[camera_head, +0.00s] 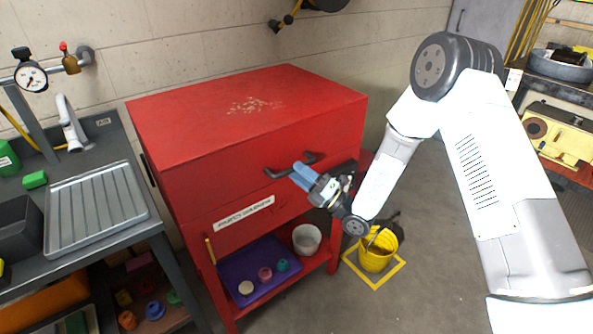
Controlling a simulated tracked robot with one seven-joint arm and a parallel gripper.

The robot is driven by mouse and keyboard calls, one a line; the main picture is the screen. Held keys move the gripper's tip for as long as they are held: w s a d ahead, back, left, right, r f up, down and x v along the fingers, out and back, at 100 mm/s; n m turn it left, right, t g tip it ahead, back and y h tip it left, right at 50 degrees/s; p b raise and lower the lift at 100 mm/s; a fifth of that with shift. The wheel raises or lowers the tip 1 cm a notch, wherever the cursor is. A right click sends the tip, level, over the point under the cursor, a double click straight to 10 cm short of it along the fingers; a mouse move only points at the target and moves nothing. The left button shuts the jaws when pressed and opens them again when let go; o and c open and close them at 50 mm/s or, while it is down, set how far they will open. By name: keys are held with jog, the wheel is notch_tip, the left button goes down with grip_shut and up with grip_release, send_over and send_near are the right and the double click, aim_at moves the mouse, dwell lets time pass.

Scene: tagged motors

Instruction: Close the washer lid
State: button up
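The parts washer is a red metal cabinet (190,200) with a label on its front, standing against the wall. Its red lid (240,105) has a broad flat top with a scuffed patch and appears to lie level over the cabinet; I cannot tell whether a gap is left under it. A dark handle (277,173) sits on the front face. My gripper (301,173), with blue fingertips, is just in front of the handle at its right part. The fingers look close together, but their opening is unclear. Whether they touch the handle is unclear. Nothing is seen held.
A purple tray (237,273) with small coloured parts and a white bucket (307,238) sit on the washer's lower shelf. A yellow bucket (377,250) stands on the floor to the right. A bench with a grey drain tray (95,205) is at the left.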

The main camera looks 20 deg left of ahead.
jog(key=v, duration=1.2)
jog(key=shift+d, duration=0.4)
jog(key=shift+w+f, duration=0.1)
jog(key=shift+w, duration=0.05)
